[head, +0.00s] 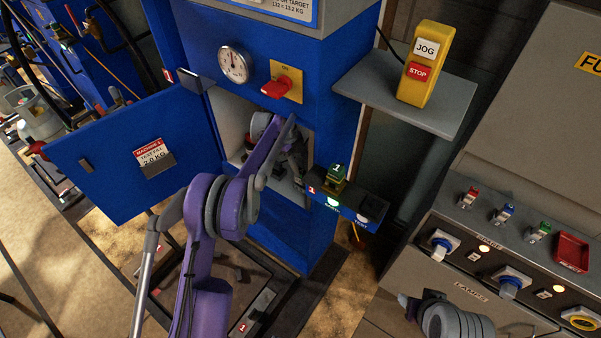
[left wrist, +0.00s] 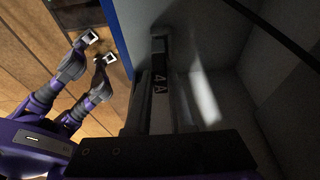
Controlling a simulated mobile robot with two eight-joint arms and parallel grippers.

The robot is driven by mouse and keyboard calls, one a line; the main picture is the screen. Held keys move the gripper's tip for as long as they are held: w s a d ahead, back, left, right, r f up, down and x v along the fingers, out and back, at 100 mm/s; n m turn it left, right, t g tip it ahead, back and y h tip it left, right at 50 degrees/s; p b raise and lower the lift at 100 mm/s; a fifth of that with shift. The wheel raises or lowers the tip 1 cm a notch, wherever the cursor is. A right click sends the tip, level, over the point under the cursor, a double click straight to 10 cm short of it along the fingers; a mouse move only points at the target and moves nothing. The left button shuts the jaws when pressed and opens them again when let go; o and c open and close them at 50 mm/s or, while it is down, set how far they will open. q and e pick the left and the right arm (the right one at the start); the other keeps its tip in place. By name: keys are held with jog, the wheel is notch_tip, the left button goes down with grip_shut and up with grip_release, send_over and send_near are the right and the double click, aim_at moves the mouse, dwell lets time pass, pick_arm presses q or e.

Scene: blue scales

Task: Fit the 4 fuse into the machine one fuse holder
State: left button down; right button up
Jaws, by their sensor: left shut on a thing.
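The 4 fuse, a dark slim piece with a pale label reading "4A" (left wrist: 161,88), stands between the fingers of my left gripper (left wrist: 160,118) in the left wrist view. My left gripper (head: 293,158) is shut on it, inside the open compartment of blue machine one (head: 297,235) in the head view. The fuse is not clear there. The fuse holder is hidden behind my arm in the head view, and I cannot make it out in the wrist view. A dark grey part at the lower right, probably my right wrist (head: 455,320), shows without clear fingertips.
The blue door (head: 110,190) hangs open to the left. A red switch (head: 277,88) and a gauge (head: 234,64) sit above the compartment. A yellow jog box (head: 426,62) stands on a grey shelf (head: 440,105).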

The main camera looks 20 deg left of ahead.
pick_arm(q)
jog(key=x, duration=0.1)
jog(key=b+x, duration=0.1)
jog(key=x, duration=0.1)
jog(key=shift+w+f+b, duration=0.25)
jog(key=shift+f+b, duration=0.15)
jog(key=shift+r, duration=0.1)
jog(key=c, duration=1.2)
grip_release()
jog(key=shift+f, duration=0.2)
jog(key=shift+c, duration=0.2)
jog(key=o, duration=0.5)
jog(key=shift+c, duration=0.2)
